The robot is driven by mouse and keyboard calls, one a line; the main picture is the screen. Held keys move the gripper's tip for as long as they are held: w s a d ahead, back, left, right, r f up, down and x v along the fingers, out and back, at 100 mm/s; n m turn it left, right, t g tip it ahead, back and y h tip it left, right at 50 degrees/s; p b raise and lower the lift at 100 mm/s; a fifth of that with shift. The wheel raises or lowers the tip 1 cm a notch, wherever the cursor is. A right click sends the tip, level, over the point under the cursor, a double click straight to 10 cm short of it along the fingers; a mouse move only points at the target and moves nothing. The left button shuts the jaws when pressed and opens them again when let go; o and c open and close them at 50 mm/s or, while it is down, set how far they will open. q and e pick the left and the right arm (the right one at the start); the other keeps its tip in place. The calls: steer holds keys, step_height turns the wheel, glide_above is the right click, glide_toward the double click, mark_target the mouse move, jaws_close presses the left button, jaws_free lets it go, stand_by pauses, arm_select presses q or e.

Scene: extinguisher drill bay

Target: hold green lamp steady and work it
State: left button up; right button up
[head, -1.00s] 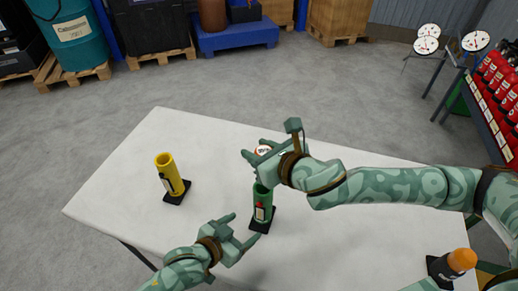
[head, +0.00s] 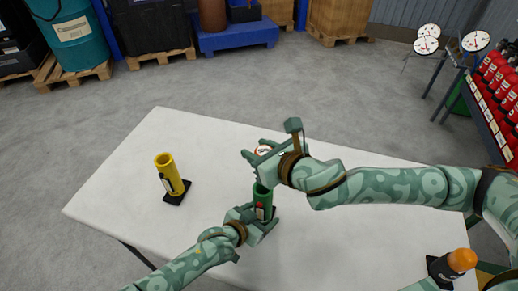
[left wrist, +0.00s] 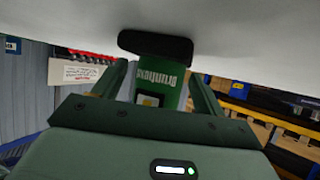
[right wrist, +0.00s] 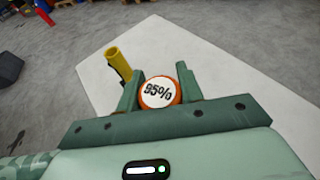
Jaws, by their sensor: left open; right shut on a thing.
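In the left wrist view the lamp (left wrist: 160,84) is between the open fingers, with no visible grip. My right gripper (head: 258,156) is above and just behind the lamp's top. The disc also shows small in the head view (head: 263,150). I cannot tell whether disc and lamp touch.
A yellow cylinder (head: 167,171) on a black base stands left on the white table (head: 150,225). An orange-topped dark object (head: 461,261) is at the right, near my right arm. The table's back left is clear. Red extinguishers (head: 500,85) and dials stand beyond.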

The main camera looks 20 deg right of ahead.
arm_select(q)
steer(key=shift+c, duration=0.3)
steer(key=c, duration=0.7)
arm_select(e)
steer(key=shift+f, duration=1.55)
steer(key=shift+f, duration=3.85)
steer(key=o, duration=1.1)
steer(key=shift+o, duration=0.2)
steer(key=v, duration=1.2)
